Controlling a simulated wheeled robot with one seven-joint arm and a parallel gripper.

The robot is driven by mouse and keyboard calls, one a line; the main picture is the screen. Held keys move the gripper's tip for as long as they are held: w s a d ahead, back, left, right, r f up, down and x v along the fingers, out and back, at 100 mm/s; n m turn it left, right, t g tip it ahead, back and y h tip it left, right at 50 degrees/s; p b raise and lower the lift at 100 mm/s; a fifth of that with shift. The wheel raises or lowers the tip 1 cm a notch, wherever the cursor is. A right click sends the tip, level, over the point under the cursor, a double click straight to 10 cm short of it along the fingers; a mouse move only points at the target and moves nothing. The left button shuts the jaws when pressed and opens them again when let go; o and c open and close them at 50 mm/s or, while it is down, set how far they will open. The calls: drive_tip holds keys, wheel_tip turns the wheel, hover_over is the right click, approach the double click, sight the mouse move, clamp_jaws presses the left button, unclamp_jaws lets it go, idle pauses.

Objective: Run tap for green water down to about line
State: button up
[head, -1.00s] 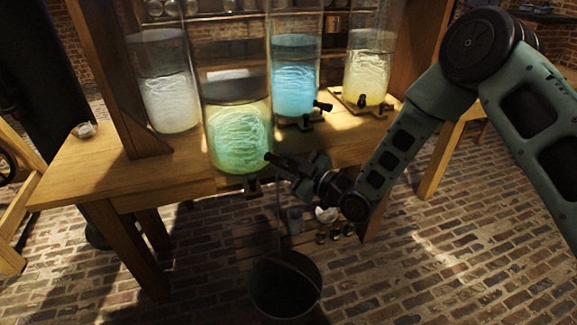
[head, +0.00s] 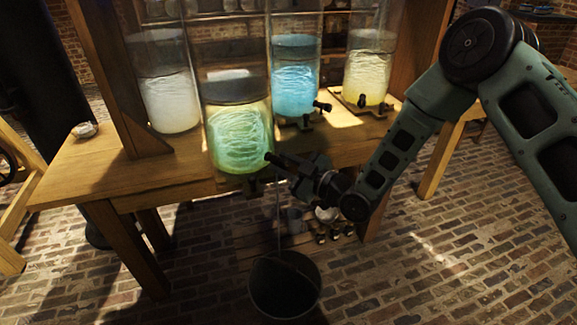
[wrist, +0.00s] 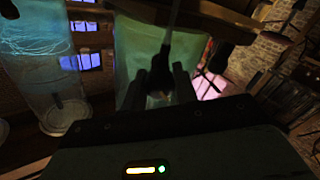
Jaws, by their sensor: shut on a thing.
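The green water jar (head: 240,140) stands at the table's front edge in the head view. Its green water fills the lower part, with clear glass above. Its tap is at the jar's lower right, and my gripper (head: 276,161) is shut on the tap there. In the wrist view my gripper (wrist: 163,86) closes around the dark tap in front of the green jar (wrist: 135,55). A thin stream (head: 278,205) falls below the tap toward the dark bucket (head: 285,290) on the floor. I cannot make out the line on the jar.
A white jar (head: 167,95), a blue jar (head: 295,85) and a yellow jar (head: 369,75) stand on the wooden table (head: 90,175). Several small jars and cups (head: 325,222) sit on a low slatted board under the table. The brick floor (head: 450,250) at right is clear.

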idle(0.4)
drive_tip(key=m, duration=0.5)
drive_tip(key=shift+d, duration=0.1)
drive_tip(key=shift+m, duration=1.1)
drive_tip(key=shift+p, duration=0.3)
drive_tip(key=shift+m, duration=1.2)
drive_tip(key=o, duration=1.2)
drive_tip(key=shift+o, duration=0.2)
